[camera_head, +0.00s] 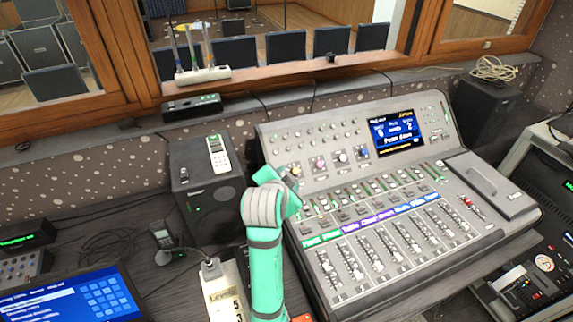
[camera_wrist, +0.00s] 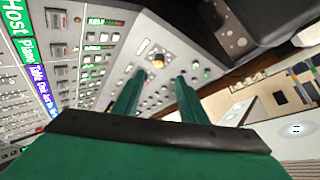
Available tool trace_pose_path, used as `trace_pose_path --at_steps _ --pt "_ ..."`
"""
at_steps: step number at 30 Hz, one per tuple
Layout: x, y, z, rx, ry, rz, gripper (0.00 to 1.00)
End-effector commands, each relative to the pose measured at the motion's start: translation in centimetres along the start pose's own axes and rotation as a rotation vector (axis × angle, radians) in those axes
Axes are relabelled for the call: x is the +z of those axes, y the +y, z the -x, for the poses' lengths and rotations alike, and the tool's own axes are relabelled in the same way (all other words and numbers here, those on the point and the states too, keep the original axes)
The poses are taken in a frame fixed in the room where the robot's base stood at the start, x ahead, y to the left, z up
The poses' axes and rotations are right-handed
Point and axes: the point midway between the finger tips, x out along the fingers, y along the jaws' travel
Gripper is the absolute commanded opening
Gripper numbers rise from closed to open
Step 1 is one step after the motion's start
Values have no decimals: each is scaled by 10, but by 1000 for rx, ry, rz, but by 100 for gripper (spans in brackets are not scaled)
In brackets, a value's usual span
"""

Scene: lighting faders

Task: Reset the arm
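My gripper, on my green and grey arm, is over the left part of the lighting console (camera_head: 375,262) in the head view. In the wrist view my gripper (camera_wrist: 155,88) shows two green fingers standing apart, with nothing between them. A knob with a yellowish glow (camera_wrist: 158,61) on the console's upper panel shows beyond the fingertips. The console has rows of faders, coloured label strips and a lit screen (camera_head: 397,132). In the head view my gripper's fingers are mostly hidden by my own wrist.
A dark speaker (camera_head: 212,215) with a white handset (camera_head: 218,153) on it stands left of the console. A laptop screen (camera_head: 75,298) and a small phone (camera_head: 162,237) are at lower left. A wooden window frame (camera_head: 300,78) runs behind. A second device (camera_head: 530,285) stands at lower right.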

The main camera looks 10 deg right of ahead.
Motion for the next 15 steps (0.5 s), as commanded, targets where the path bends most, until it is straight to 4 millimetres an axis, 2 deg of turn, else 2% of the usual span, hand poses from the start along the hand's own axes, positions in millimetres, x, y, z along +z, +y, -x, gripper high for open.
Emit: trace_pose_path --at_steps 5,8,11,15 --pt "0 2 -1 0 1 1 39" --pt "10 4 -3 -16 -4 24 39" --pt "32 12 -6 -56 -13 73 39" --pt "74 26 -7 -144 -25 170 39"
